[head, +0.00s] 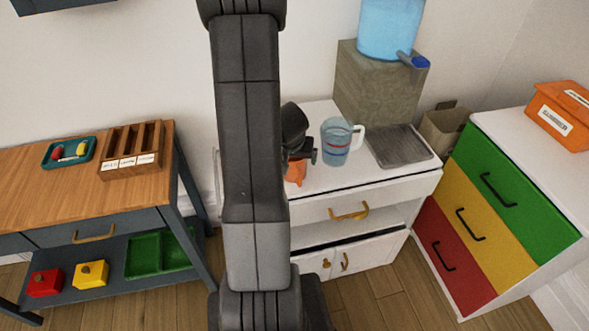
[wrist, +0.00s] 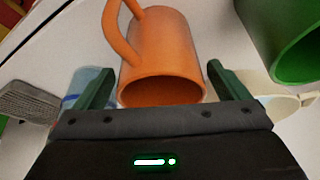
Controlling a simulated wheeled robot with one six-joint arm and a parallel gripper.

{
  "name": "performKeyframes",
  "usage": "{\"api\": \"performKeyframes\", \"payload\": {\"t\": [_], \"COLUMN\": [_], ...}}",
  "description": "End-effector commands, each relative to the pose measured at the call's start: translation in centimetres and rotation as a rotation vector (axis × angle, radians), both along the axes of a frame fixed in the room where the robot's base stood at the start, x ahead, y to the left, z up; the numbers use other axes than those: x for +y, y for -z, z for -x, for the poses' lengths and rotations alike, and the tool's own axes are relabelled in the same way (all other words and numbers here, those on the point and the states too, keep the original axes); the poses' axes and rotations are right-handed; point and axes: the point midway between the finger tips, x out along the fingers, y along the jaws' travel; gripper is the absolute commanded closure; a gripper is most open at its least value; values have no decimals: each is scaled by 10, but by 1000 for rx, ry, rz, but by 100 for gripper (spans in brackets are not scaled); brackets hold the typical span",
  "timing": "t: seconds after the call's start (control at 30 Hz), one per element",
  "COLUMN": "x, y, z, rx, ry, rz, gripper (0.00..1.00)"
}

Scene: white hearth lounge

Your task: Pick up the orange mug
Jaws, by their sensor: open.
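The orange mug (head: 296,174) sits on the white cabinet top, just right of my arm in the head view and partly hidden by my gripper (head: 301,157). In the wrist view the orange mug (wrist: 162,52) fills the middle, with its open rim toward me and its handle at the upper left. My gripper (wrist: 160,68) is open, with one green finger on each side of the mug. I cannot tell whether either finger touches it. Nothing is seen clamped.
A clear blue pitcher (head: 337,141) stands close right of the mug, with a grey drip tray (head: 399,146) and a water dispenser (head: 378,85) beyond. A green mug (wrist: 285,38) and a pale cup (wrist: 284,104) are near the right finger. My arm hides the cabinet's left part.

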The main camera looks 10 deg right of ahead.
Motion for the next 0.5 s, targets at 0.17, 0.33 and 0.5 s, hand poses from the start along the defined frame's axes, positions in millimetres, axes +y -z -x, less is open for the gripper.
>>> {"api": "performKeyframes", "payload": {"t": [0.17,0.33,0.5], "x": [-2,-2,-2], "y": [14,13,13], "z": [-5,-5,-5], "rx": [-1,-1,-1], "ry": [0,0,0], "rz": [0,0,0], "gripper": [6,6,29]}}
